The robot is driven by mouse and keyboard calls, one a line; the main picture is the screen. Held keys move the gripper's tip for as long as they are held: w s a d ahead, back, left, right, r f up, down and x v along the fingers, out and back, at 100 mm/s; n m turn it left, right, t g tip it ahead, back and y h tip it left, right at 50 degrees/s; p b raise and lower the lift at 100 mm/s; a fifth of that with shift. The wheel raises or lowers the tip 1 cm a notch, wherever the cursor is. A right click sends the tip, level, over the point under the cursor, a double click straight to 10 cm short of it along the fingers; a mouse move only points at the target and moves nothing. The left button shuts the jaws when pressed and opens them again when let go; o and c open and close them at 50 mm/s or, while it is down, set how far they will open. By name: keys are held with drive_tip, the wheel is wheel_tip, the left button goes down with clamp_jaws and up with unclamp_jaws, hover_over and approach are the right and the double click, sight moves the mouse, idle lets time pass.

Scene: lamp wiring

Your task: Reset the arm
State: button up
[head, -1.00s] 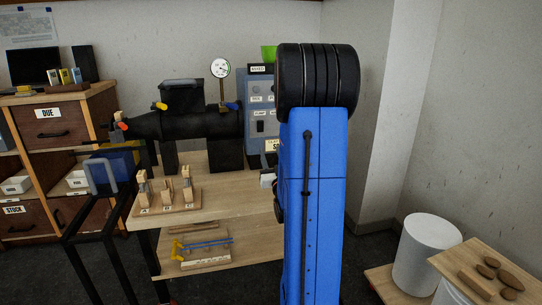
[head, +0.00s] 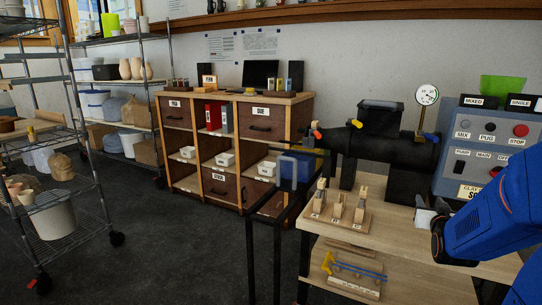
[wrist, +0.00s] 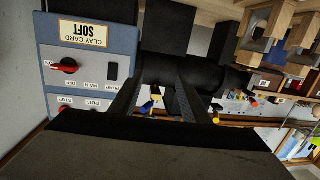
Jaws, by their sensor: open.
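My gripper (wrist: 158,88) shows in the wrist view as two dark fingers spread apart, with nothing between them. In the head view my blue arm reaches in from the right edge, and its black wrist end is over the right part of the wooden bench (head: 395,215). The fingers are hard to make out there. The grey-blue control panel (head: 480,150) stands behind the arm, partly hidden by it. In the wrist view the panel (wrist: 85,62) appears upside down at upper left, with a red knob and a "CLAY CARD SOFT" label.
A black barrel-shaped machine (head: 385,150) with a dial gauge (head: 427,95) stands on the bench. A wooden stand (head: 340,212) with several upright pieces is at the front left. A drawer cabinet (head: 265,125) and wire shelves (head: 105,140) stand left. Dark floor is clear between them.

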drive_tip(key=s+a+f+n+g+y, duration=0.1)
drive_tip(key=s+a+g+y, duration=0.15)
drive_tip(key=s+a, duration=0.45)
drive_tip(key=s+a+f+n+g+y, duration=0.2)
drive_tip(key=s+a+g, duration=0.15)
drive_tip(key=a, duration=0.75)
drive_tip(key=s+a+f+n+g+y, duration=0.1)
drive_tip(key=s+a+g, duration=0.1)
drive_tip(key=s+a, duration=0.3)
drive_tip(key=s+a+f+g+y, duration=0.1)
drive_tip(key=s+a, duration=0.4)
drive_tip(key=s, duration=0.9)
drive_tip(key=shift+s+n+g, duration=0.2)
drive_tip(key=shift+n+g, duration=0.2)
drive_tip(key=shift+g, duration=0.3)
drive_tip(key=shift+y, duration=0.25)
drive_tip(key=shift+c, duration=0.3)
